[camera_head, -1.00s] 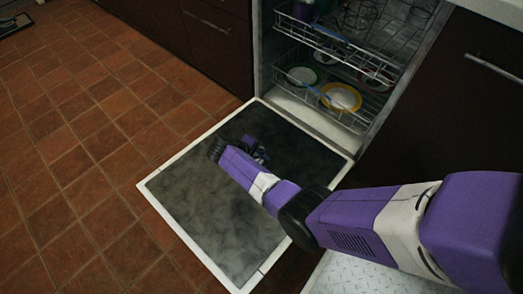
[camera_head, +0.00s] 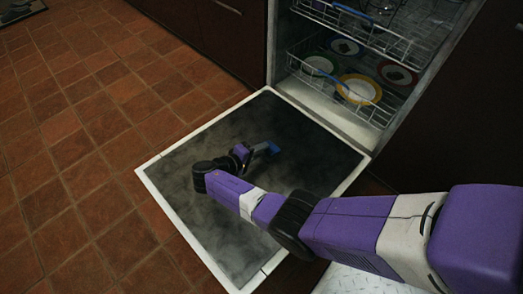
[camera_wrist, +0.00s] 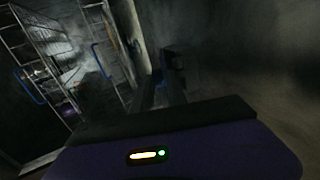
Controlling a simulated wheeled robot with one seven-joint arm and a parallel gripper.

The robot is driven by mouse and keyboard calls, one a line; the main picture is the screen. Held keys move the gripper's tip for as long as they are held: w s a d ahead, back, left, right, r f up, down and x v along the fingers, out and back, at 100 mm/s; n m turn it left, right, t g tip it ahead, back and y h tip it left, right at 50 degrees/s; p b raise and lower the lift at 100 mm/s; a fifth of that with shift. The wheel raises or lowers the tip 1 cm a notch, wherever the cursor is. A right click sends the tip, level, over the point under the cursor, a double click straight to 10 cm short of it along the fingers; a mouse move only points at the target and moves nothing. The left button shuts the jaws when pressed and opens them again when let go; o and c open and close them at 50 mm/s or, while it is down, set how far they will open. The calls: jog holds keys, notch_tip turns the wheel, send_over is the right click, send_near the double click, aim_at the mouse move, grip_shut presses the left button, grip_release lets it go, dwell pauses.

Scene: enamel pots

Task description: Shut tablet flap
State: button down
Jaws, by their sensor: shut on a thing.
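The dishwasher door (camera_head: 180,165) lies open and lowered, its dark inner face up with a pale rim. My gripper (camera_head: 268,149) is low over the middle of that face, pointing right, with blue at its tip. In the wrist view, my gripper (camera_wrist: 166,90) is shut on a small dark thing (camera_wrist: 175,62) close to the door's inner face. This view is too dark to tell whether that thing is the tablet flap. I cannot make out a separate flap in the head view.
The lower rack (camera_head: 335,85) holds several plates, one with a yellow rim (camera_head: 359,89). The upper rack (camera_head: 375,30) is above it. Dark cabinet fronts (camera_head: 225,45) flank the dishwasher.

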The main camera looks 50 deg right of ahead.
jog(key=shift+s+d, duration=0.1)
jog(key=c, duration=1.4)
grip_release()
jog(key=p+v, duration=0.2)
jog(key=v, duration=0.5)
jog(key=shift+a, duration=0.35)
jog(key=shift+r, duration=0.15)
